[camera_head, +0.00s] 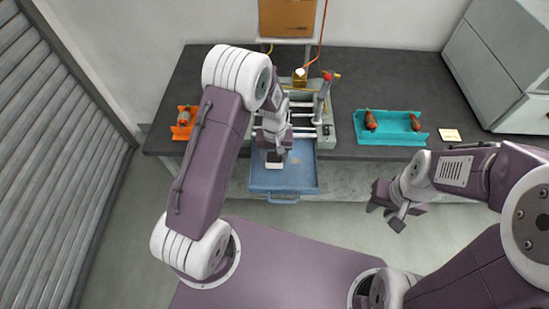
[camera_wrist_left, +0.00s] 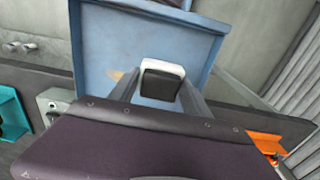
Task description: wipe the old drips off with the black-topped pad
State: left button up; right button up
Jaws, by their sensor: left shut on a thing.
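The black-topped pad (camera_wrist_left: 161,82) has a white lower part and sits between the fingers of my left gripper (camera_wrist_left: 160,90). In the head view the pad (camera_head: 274,164) shows as a small white block below my left gripper (camera_head: 275,152). It is over the blue tray (camera_head: 304,182); I cannot tell whether it touches the tray floor. A faint tan drip mark (camera_wrist_left: 116,75) lies on the tray floor beside the pad in the wrist view. My right gripper (camera_head: 386,213) is open and empty, in front of the bench.
A winding machine (camera_head: 325,120) with a red-knobbed lever stands behind the tray. A teal tray (camera_head: 390,140) with reddish-brown parts and a small pale card (camera_head: 450,135) lie to the right. An orange holder (camera_head: 182,132) is at the left. The dark bench (camera_head: 395,85) is clear at the back right.

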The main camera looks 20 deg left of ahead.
pick_arm(q)
jog(key=r, duration=0.1)
jog(key=r+p, duration=0.1)
jog(key=p, duration=0.1)
jog(key=shift+a+r, duration=0.25)
jog(key=shift+r, duration=0.55)
jog(key=shift+d, duration=0.15)
jog(key=shift+f, duration=0.1)
